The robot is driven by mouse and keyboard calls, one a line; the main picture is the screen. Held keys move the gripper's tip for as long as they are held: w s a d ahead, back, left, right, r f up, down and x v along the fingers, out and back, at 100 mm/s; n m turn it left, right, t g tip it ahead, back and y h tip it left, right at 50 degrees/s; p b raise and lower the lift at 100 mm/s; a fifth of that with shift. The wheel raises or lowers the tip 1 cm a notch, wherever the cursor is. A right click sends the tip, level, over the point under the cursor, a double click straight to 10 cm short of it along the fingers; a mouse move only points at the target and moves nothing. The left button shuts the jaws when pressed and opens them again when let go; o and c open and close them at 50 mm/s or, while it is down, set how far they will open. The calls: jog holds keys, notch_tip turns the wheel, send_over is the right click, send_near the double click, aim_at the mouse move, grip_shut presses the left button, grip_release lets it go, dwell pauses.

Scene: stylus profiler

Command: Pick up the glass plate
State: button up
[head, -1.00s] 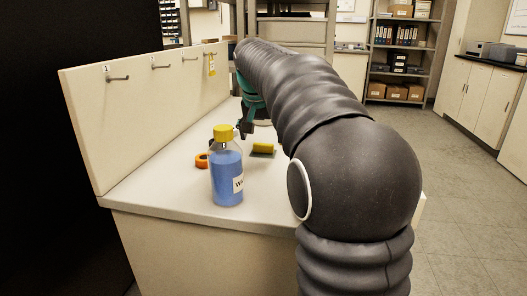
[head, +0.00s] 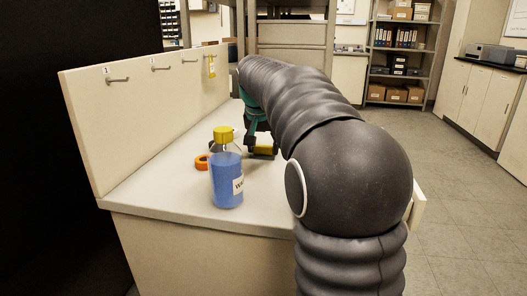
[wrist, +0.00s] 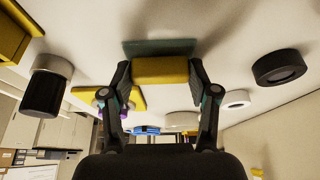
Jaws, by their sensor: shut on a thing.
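The glass plate (wrist: 160,47) shows in the wrist view as a thin, dark greenish slab with a yellow block (wrist: 160,71) on it, which looks like its grip. My gripper (wrist: 160,75) has one finger on each side of the yellow block and is shut on it. In the head view the yellow block (head: 265,150) is on or just above the bench, beyond the blue bottle. My gripper (head: 260,147) is partly hidden there by my arm. I cannot tell whether the plate touches the bench.
A bottle of blue liquid with a yellow cap (head: 227,170) stands near the bench's front, with an orange ring (head: 202,162) behind it. A back panel with hooks (head: 150,90) runs along the left. The wrist view shows a black ring (wrist: 279,67) and a black-and-white knob (wrist: 46,88).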

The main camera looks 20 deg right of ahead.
aim_at(264, 146)
jog(key=shift+r, duration=0.1)
notch_tip(264, 146, up, 4)
jog(key=shift+d+r+p, duration=0.15)
jog(key=shift+r+p, duration=0.1)
jog(key=shift+p, duration=0.15)
jog(key=s+d+r, duration=0.2)
jog(key=d, duration=0.1)
jog(key=s+d+r, duration=0.1)
jog(key=d+r, duration=0.1)
jog(key=d, duration=0.1)
jog(key=s+d+r, duration=0.2)
jog(key=d, duration=0.2)
jog(key=shift+s+r, duration=0.15)
jog(key=shift+s, duration=0.15)
jog(key=o, duration=0.4)
grip_shut()
